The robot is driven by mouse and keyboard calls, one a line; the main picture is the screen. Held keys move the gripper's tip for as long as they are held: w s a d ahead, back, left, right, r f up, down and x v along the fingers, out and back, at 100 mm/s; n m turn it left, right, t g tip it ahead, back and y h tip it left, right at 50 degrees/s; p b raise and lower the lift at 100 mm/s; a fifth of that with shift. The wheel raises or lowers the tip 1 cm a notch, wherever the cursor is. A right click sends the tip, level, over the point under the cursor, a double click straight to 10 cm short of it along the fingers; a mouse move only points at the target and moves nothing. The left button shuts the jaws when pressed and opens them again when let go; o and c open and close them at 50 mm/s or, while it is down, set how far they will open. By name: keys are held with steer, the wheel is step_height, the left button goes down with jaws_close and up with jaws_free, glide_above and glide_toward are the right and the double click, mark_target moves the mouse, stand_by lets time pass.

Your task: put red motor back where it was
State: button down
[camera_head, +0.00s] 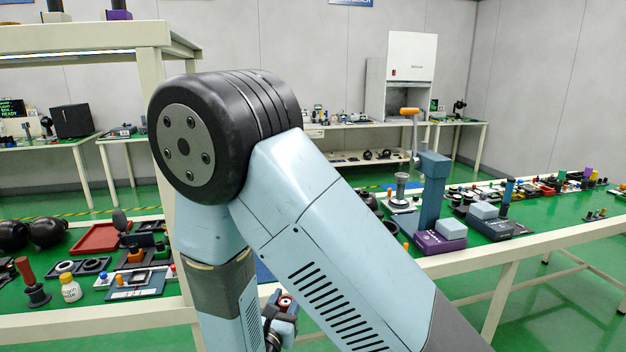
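My arm fills the middle of the view, and its forearm hangs down from the large black elbow joint. My gripper (275,338) is at the bottom edge, partly hidden by my arm and cut off by the frame. A small blue-grey part with a reddish-orange ring (285,301) shows beside it; I cannot tell whether this is a held thing or part of my wrist. Its fingers are not clear. I cannot identify a red motor with certainty. An upright red-handled part (25,270) on a black base stands on the left table.
The left table (90,328) holds a red tray (98,240), a small yellow-capped jar (70,287), black round parts and small devices. The right table (480,250) bears a blue press with an orange handle (433,185) and many small parts. A shelf stands upper left.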

steer(key=w+d+f+n+y, duration=0.2)
steer(key=w+d+f, duration=0.7)
steer(key=w+d, duration=0.45)
steer(key=w+d+f+y, duration=0.1)
steer(key=d+f, duration=0.3)
steer(key=d, duration=0.4)
steer(key=w+d+f+n+y, duration=0.1)
steer(key=w+d+f, duration=0.2)
steer(key=d, duration=0.5)
steer(key=shift+f+t+y, duration=0.3)
steer(key=shift+f, duration=0.05)
